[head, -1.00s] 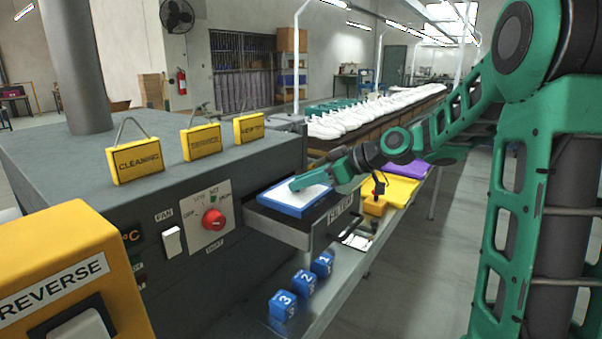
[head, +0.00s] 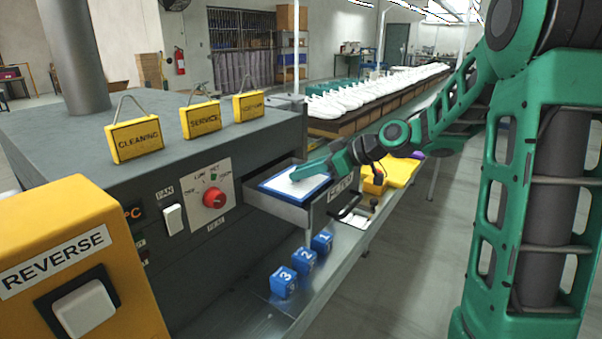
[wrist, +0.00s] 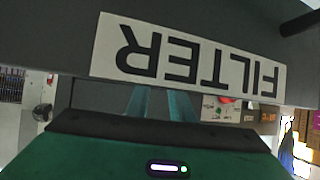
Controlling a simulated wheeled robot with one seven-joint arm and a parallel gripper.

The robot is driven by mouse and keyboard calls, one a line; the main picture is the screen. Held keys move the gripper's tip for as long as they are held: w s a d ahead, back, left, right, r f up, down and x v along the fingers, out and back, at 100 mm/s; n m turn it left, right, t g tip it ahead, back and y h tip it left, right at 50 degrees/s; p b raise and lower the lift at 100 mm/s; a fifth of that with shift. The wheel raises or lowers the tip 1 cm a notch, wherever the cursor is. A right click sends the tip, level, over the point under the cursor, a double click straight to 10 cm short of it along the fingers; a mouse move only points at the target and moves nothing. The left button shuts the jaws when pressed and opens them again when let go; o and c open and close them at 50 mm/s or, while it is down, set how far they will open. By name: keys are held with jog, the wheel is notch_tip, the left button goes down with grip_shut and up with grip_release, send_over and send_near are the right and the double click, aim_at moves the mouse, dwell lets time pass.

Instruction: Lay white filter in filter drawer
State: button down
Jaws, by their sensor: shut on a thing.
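The white filter (head: 290,187), a flat white pad with a blue frame, lies level inside the open filter drawer (head: 278,208), its blue edge at or just below the drawer's rim. My gripper (head: 296,177) reaches in from the right over the drawer and is shut on the filter's edge. In the wrist view the drawer's front with its FILTER label (wrist: 190,58) fills the upper part, upside down. My fingers (wrist: 162,103) show beyond it, and the filter is hidden there.
A black drawer handle (head: 350,207) sticks out at the front. Yellow things (head: 400,172) lie on the shelf to the right. Several blue numbered blocks (head: 303,260) stand on the metal ledge below. A red knob (head: 214,197) is on the machine's face at left.

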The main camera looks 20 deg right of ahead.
jog(key=shift+f, duration=0.65)
dwell(0.3)
jog(key=c, duration=1.5)
grip_release()
jog(key=shift+o, duration=0.2)
